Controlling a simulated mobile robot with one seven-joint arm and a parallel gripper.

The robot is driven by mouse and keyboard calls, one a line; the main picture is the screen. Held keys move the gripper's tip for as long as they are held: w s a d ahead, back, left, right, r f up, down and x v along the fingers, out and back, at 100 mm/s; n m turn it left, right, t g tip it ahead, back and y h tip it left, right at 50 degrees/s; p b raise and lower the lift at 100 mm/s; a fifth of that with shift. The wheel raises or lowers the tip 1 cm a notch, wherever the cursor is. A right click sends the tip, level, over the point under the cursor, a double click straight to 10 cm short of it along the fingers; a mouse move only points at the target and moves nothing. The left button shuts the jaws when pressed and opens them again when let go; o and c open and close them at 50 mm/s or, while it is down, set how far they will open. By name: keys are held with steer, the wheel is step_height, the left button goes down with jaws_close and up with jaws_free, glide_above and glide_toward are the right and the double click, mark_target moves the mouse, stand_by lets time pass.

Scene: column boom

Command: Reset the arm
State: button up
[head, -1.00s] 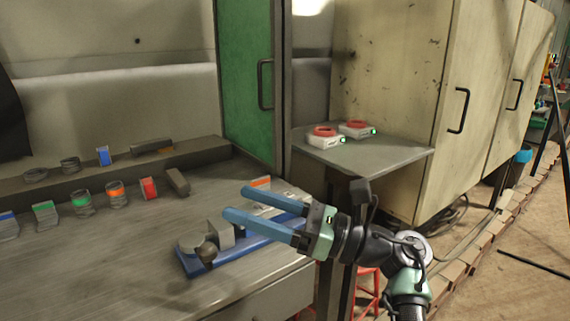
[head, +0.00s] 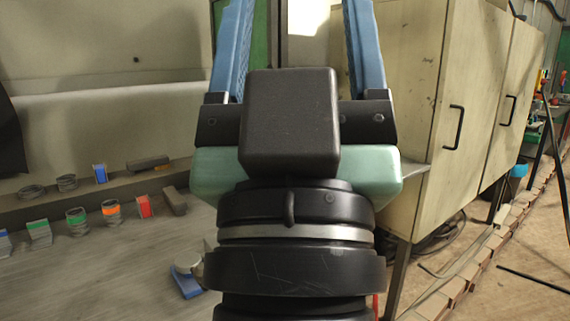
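My gripper (head: 298,45) is large and close in the middle of the head view, pointing up. Its two blue fingers stand wide apart with nothing visible between them, and their tips run out of the top of the picture. The black wrist and pale green gripper body hide much of the bench and the small side table behind. My gripper is apart from the things on the bench.
A grey workbench (head: 120,270) on the left holds a row of small items, among them a red one (head: 144,206). A blue-based fixture (head: 186,282) is partly hidden by my arm. A beige cabinet (head: 440,70) stands right. Brick edging (head: 465,277) borders open floor.

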step_height(320, 180, up, 23)
steer(key=y+p, duration=0.1)
steer(key=p, duration=2.2)
steer(key=shift+s+a+p, duration=0.35)
steer(key=shift+p, duration=0.05)
